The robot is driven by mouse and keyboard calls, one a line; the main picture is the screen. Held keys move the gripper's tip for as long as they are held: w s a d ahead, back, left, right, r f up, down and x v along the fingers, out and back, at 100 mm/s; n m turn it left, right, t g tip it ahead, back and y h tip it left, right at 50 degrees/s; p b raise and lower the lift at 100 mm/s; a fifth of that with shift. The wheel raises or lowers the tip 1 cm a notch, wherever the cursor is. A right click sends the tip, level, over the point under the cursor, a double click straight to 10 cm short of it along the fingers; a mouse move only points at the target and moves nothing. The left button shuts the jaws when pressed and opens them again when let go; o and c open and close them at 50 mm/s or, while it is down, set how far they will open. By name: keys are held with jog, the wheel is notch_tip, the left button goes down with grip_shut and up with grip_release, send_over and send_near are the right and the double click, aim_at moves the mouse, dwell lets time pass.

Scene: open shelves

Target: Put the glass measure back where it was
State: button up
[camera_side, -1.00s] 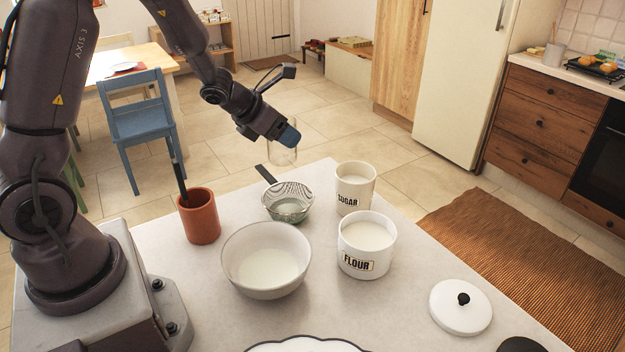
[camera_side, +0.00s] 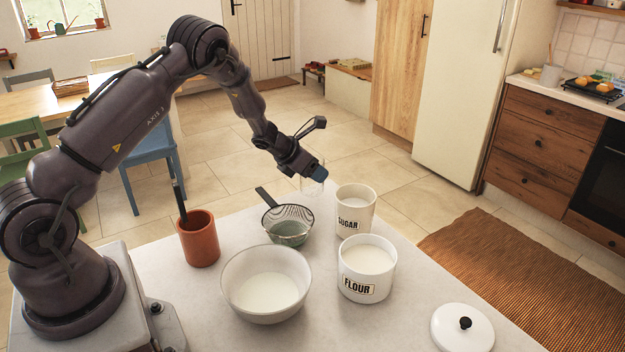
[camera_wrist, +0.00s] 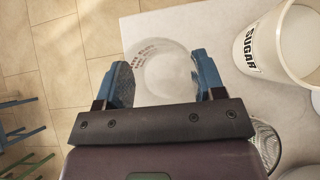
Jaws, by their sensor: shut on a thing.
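The glass measure (camera_wrist: 160,72) is clear, with reddish markings on its wall. In the wrist view it sits between the two blue fingers of my gripper (camera_wrist: 162,80), which are shut on it. In the side view the measure (camera_side: 313,188) is faint, below and right of my gripper (camera_side: 312,170), at the far edge of the counter, behind the sieve and left of the sugar canister. I cannot tell whether its base touches the counter.
The sugar canister (camera_side: 355,212) stands close on the right, with the flour canister (camera_side: 366,270) in front. A sieve (camera_side: 288,226), a white bowl (camera_side: 266,284) and a terracotta pot (camera_side: 199,240) stand nearby. A white lid (camera_side: 462,328) lies at the front right.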

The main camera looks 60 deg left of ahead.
jog(key=shift+w+a+f, duration=0.1)
jog(key=shift+w+f, duration=0.1)
jog(key=shift+f, duration=1.5)
jog(key=o, duration=1)
jog(key=shift+f, duration=0.15)
